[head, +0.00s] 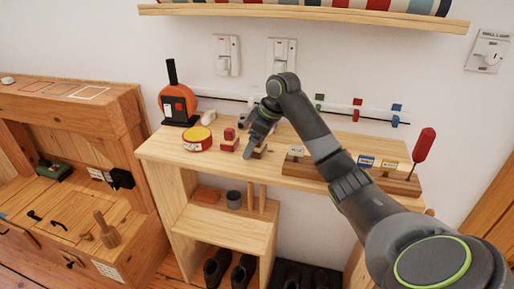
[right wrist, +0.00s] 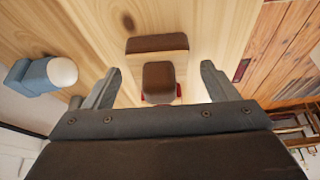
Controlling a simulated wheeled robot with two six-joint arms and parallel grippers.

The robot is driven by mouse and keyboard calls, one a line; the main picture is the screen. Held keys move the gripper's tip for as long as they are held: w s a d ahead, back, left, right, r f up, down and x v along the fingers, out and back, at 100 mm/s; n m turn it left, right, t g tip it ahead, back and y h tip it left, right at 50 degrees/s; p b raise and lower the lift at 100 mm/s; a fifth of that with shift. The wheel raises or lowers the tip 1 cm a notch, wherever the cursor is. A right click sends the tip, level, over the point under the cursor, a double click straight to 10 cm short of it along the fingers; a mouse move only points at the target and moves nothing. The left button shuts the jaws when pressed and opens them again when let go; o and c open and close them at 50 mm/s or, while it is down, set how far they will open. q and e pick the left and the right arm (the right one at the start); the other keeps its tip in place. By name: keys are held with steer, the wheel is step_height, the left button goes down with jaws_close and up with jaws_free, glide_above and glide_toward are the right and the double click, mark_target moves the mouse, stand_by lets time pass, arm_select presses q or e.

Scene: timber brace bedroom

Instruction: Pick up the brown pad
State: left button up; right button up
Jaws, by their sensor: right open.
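In the right wrist view a small dark brown pad (right wrist: 158,77) sits between the finger tips, with bits of red showing at its lower edge. Just beyond it is a pale wood block with a brown top (right wrist: 157,43). My right gripper (right wrist: 161,68) is open, one finger on each side of the pad, with gaps on both sides. In the head view my right gripper (head: 252,149) is over the wooden bench top (head: 310,180) and hides most of the pad; a wood block edge (head: 262,150) shows beside it. My left gripper is not in view.
Left of the gripper are red blocks on a wood base (head: 229,141), a red and yellow round tin (head: 197,138) and an orange device (head: 178,103). On the right stands a wooden rack with labels and a red-handled tool (head: 423,146). A rail runs along the back.

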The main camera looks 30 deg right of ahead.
steer(key=shift+w+f, duration=0.15)
steer(key=shift+f, duration=0.1)
steer(key=c, duration=1.1)
